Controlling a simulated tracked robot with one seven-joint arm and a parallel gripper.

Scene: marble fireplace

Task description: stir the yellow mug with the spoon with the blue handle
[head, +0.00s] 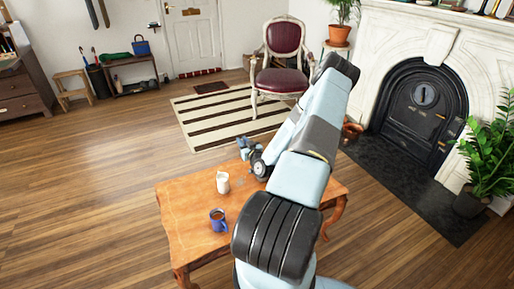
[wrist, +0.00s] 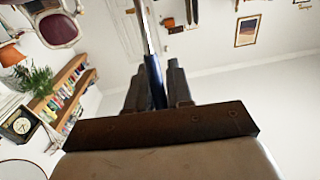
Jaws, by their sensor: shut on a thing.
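My gripper (wrist: 157,82) is shut on the blue handle of the spoon (wrist: 154,75) in the wrist view. The spoon's metal part runs from the handle to the top edge of that view, and its bowl is out of frame. In the head view my gripper (head: 246,149) is above the far edge of the wooden table (head: 182,222); the spoon cannot be made out there. I see no yellow mug in either view; my arm hides the right part of the table.
A white mug (head: 223,183) stands mid-table, left of my arm. A blue mug (head: 217,220) with dark contents stands nearer. A red chair (head: 284,45), a striped rug (head: 215,110) and a fireplace (head: 425,95) lie beyond. Floor left of the table is clear.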

